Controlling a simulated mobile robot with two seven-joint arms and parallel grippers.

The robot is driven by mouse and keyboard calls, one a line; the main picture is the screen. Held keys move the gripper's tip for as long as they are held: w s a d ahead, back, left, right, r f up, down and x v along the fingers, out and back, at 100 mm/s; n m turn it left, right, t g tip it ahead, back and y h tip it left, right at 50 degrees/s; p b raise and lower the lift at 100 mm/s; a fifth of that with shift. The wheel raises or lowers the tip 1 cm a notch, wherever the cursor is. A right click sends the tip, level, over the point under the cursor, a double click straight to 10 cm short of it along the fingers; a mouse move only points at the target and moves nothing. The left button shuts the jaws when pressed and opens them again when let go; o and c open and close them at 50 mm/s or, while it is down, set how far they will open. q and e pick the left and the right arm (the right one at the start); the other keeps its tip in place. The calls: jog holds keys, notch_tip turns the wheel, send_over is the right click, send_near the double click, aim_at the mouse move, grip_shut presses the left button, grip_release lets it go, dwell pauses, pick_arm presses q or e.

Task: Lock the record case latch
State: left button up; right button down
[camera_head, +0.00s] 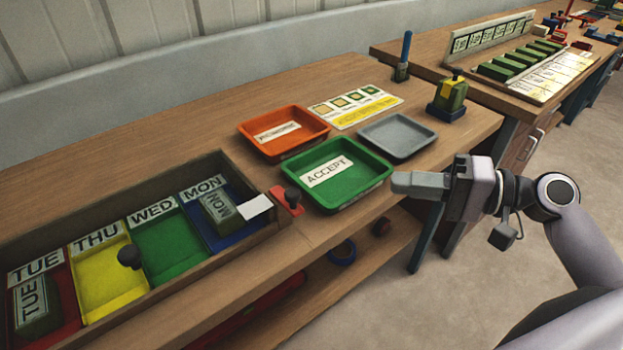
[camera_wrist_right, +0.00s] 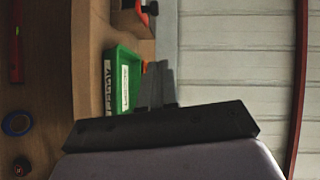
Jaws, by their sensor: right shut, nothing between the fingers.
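The record case (camera_head: 135,312) is a wooden box at the left, with coloured compartments labelled TUE, THU, WED and MON. Its latch (camera_head: 290,198) seems to be the red piece with a black knob at the right end of the case. What seems to be the same red and black piece shows at the top of the wrist view (camera_wrist_right: 146,9). My right gripper (camera_head: 396,184) is shut and empty by the right side of the green ACCEPT tray, well right of the latch. Its fingers show in the wrist view (camera_wrist_right: 158,86). My left gripper is out of view.
The green tray (camera_head: 377,178), an orange tray (camera_head: 258,130) and a grey tray (camera_head: 398,134) stand right of the case. A white card (camera_head: 256,206) is near the latch. A green and yellow block (camera_head: 449,97) stands farther right.

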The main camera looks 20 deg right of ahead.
jog(key=shift+s, duration=0.1)
jog(key=p, duration=0.4)
send_near(286, 194)
jog(key=shift+w+a, duration=1.45)
jog(key=shift+w, duration=0.8)
jog(key=shift+f, duration=0.45)
jog(key=shift+s+a, duration=0.15)
